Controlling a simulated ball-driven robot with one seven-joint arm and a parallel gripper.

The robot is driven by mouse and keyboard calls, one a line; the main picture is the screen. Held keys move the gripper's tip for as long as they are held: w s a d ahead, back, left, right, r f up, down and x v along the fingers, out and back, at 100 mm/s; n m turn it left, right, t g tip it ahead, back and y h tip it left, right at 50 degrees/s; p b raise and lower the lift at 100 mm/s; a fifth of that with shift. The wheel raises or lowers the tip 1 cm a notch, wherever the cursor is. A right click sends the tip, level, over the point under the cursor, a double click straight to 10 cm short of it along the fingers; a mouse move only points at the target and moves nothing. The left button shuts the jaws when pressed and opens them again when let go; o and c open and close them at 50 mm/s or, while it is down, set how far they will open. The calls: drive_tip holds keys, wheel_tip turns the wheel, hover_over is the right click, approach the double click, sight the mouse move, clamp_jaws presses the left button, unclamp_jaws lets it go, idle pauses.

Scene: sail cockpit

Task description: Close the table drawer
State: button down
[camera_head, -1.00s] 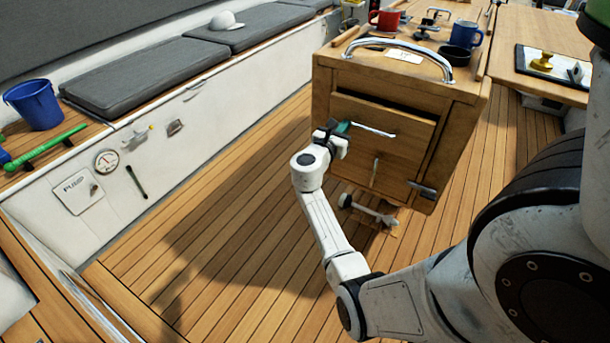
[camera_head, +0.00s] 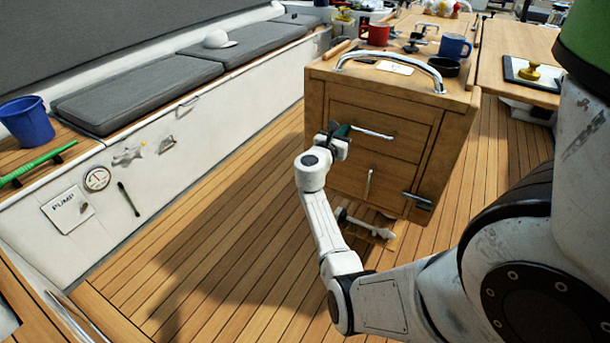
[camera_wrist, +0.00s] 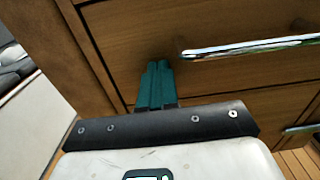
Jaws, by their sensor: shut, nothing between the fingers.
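The table drawer (camera_head: 376,132) is the upper wooden front in the end of the cockpit table (camera_head: 317,100). Its front now looks flush with the table's end face, with no open gap above it. Its chrome handle (camera_head: 372,132) runs across it and also shows in the wrist view (camera_wrist: 250,47). My gripper (camera_head: 341,131) is shut and empty, at the left part of the drawer front, left of the handle. In the wrist view its teal fingertips (camera_wrist: 157,72) are together against or very close to the wood; I cannot tell whether they touch.
A red mug (camera_head: 375,35), a blue mug (camera_head: 454,46) and a black bowl (camera_head: 443,67) stand on the tabletop behind a chrome rail (camera_head: 390,55). A bench with grey cushions (camera_head: 130,95) lines the left. The deck floor (camera_head: 215,240) left of the table is clear.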

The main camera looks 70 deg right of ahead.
drive_tip(key=p+v, duration=0.1)
drive_tip(key=v, duration=1)
drive_tip(key=shift+p, duration=0.3)
drive_tip(key=shift+f, duration=0.1)
drive_tip(key=s+a+f+m+t+y+p, duration=0.2)
drive_tip(key=a+m+y+p, duration=0.3)
drive_tip(key=a, duration=1.5)
drive_tip(key=s+a+f+m+t+y+p, duration=0.2)
drive_tip(key=a+m+y+p, duration=0.3)
drive_tip(key=a, duration=1.5)
drive_tip(key=m+t+y, duration=0.1)
drive_tip(key=m+y, duration=0.4)
drive_tip(key=y, duration=0.2)
drive_tip(key=shift+s+a+f+m, duration=0.25)
drive_tip(key=shift+a+m, duration=0.05)
drive_tip(key=shift+m, duration=0.1)
